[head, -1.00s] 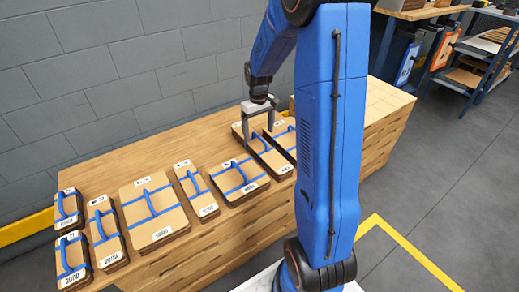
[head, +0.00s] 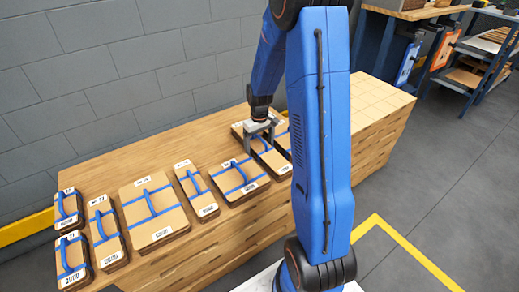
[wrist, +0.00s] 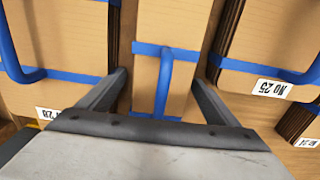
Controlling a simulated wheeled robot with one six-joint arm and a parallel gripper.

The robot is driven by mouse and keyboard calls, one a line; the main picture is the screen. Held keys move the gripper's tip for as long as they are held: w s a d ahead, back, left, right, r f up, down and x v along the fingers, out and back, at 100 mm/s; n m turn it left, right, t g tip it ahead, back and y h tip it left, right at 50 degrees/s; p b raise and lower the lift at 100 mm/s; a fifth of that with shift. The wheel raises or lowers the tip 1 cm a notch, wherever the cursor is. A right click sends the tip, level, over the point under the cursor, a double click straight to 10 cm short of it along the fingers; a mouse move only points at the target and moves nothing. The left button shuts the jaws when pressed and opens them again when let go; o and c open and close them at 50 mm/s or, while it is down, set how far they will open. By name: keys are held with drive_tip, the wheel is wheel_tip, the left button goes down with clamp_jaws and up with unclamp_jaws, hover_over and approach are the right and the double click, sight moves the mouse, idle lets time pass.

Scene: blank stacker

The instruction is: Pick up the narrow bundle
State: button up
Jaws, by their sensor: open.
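A narrow cardboard bundle (wrist: 148,95) with blue straps and a blue handle lies below my gripper (wrist: 160,92) in the wrist view. Its handle stands between the two spread fingers, which sit on either side of the bundle. In the head view my gripper (head: 261,138) is low over this narrow bundle (head: 277,163), near the right end of the row. The gripper is open, and I cannot tell whether a finger touches the bundle. The gripper's palm hides the near end of the bundle in the wrist view.
Wider bundles stand close on the left (wrist: 60,40) and right (wrist: 275,40) in the wrist view. More strapped bundles, including a large one (head: 150,205) and another slim one (head: 196,185), line the wooden bench (head: 160,140). The bench's far right top (head: 370,100) is clear.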

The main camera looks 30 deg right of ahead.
drive_tip(key=c, duration=1.3)
drive_tip(key=shift+o, duration=0.2)
